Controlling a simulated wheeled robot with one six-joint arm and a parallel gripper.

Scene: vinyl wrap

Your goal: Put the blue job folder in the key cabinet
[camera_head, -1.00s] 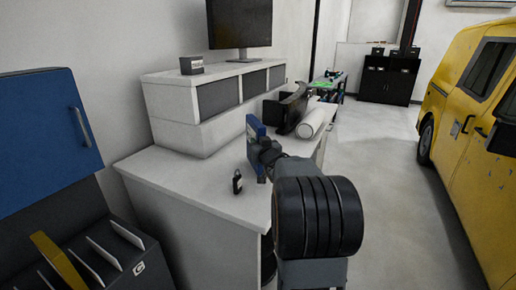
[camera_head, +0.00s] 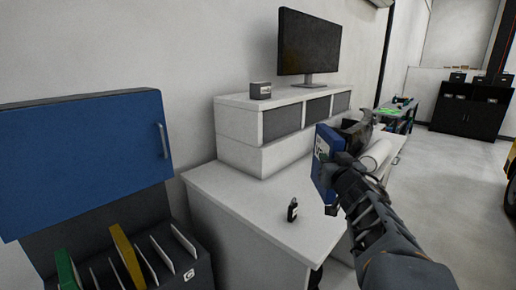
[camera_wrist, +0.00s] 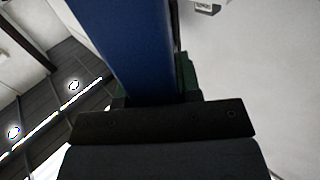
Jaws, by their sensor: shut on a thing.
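The blue job folder (camera_head: 323,160) is upright in my gripper (camera_head: 333,172), above the white desk. In the wrist view the folder (camera_wrist: 125,45) rises from between the jaws of my gripper (camera_wrist: 155,98), which is shut on it. At the left stands a dark cabinet (camera_head: 197,262) with a blue lid or door (camera_head: 85,155) raised open. Upright dividers show inside, with a yellow folder (camera_head: 127,258) and a green folder (camera_head: 66,270) among them. I cannot tell whether this is the key cabinet. My gripper is well to the right of it.
The white desk (camera_head: 255,205) bears a small black padlock-like item (camera_head: 292,210), a white roll (camera_head: 376,156) and a raised shelf unit (camera_head: 240,150) with a monitor (camera_head: 309,42) and a small box (camera_head: 261,90). Open floor (camera_head: 450,180) lies to the right.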

